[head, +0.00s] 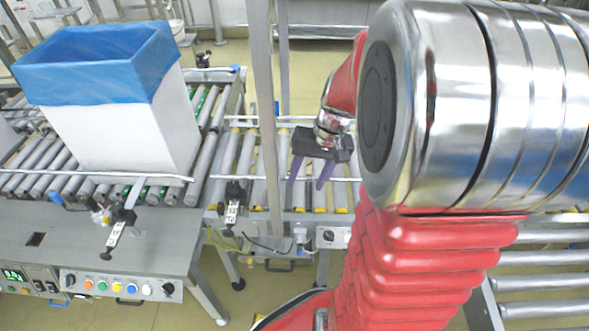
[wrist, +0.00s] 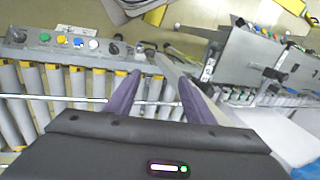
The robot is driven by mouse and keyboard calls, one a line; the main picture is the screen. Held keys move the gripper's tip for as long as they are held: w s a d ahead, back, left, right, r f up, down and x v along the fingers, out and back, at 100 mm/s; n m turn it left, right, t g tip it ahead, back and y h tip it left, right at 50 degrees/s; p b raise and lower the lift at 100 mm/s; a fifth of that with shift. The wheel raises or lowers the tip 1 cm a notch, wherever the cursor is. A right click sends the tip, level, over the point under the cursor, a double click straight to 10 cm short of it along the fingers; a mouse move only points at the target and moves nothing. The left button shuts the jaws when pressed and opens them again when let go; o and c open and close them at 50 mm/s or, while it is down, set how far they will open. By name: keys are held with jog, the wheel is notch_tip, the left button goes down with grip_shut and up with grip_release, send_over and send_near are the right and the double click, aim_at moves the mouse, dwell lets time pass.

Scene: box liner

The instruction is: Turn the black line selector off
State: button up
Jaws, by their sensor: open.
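A black selector knob (head: 328,236) shows on the grey panel below the middle conveyor in the head view. The wrist view shows a button panel with a black knob (wrist: 113,48) at its right end and another black knob (wrist: 18,36) at its left end. Which way the knobs point is too small to tell. My gripper (head: 306,187) is open and empty, its purple fingers above the middle conveyor rollers. In the wrist view my gripper (wrist: 160,78) has its fingers apart, with the right-end knob just left of and beyond the left fingertip. My arm hides part of the panel.
A white box (head: 135,135) with a blue liner (head: 95,65) stands on the left conveyor. A second control panel (head: 120,287) with coloured buttons and black knobs is at lower left. A metal post (head: 265,110) rises left of my gripper.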

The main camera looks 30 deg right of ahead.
jog(key=s+d+f+m+y, duration=0.2)
jog(key=d+f+m, duration=0.2)
jog(key=d+f, duration=0.6)
jog(key=m+t+y, duration=0.2)
jog(key=m, duration=0.1)
send_near(330, 236)
jog(key=v, duration=0.5)
jog(key=shift+w+r, duration=0.15)
jog(key=x, duration=1.3)
jog(key=shift+f, duration=0.5)
jog(key=shift+c, duration=0.5)
